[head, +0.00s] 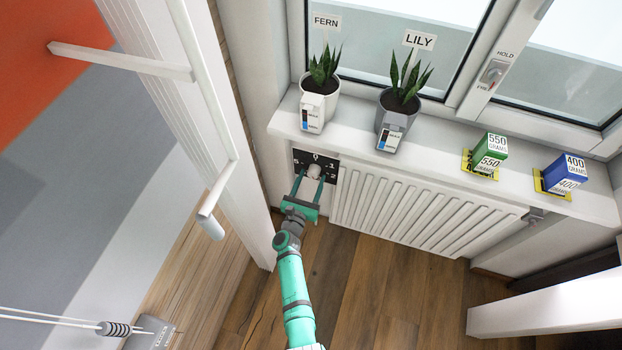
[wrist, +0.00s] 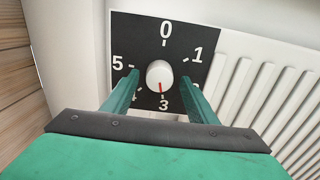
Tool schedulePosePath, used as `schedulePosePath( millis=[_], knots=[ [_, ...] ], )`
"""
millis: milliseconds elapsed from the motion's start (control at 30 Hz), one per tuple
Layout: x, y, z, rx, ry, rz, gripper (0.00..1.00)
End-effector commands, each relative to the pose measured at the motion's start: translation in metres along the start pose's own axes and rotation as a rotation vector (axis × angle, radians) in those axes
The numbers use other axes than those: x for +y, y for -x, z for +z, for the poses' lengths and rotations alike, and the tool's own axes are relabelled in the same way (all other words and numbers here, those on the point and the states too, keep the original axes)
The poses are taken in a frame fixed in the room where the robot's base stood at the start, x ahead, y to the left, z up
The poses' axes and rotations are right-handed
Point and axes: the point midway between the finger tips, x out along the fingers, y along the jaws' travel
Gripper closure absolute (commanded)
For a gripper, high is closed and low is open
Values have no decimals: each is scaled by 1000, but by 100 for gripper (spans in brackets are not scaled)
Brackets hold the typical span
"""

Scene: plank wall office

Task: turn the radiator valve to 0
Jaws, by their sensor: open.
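The radiator valve is a round white knob (wrist: 159,73) on a black square dial plate (wrist: 150,28) with white numbers. Its red mark points down to 3, and 0 is at the top of the dial. My gripper (wrist: 159,80) is open, with one green finger at the left of the knob and one at the right. Gaps show between fingers and knob; I cannot tell how deep the tips reach. The head view shows the knob (head: 314,170) with my gripper (head: 310,179) in front of it. The number 2 is mostly hidden by the right finger.
The white radiator (head: 420,210) is right of the dial. The windowsill (head: 440,140) above holds a fern pot (head: 331,104), a lily pot (head: 383,118), a green box (head: 490,150) and a blue box (head: 566,172). A white door frame (head: 215,110) stands close at left.

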Motion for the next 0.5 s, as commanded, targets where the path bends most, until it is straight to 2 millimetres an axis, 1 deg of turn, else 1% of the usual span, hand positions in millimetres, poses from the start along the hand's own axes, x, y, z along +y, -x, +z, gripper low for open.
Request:
schedulePosePath(
  millis=[133, 367, 467, 500],
  knots=[
    [1, -4, 0, 1, 1, 2, 47],
    [2, -4, 0, 1, 1, 4, 47],
    [2, -4, 0, 1, 1, 4, 69],
    [2, -4, 0, 1, 1, 4, 78]
  ],
)
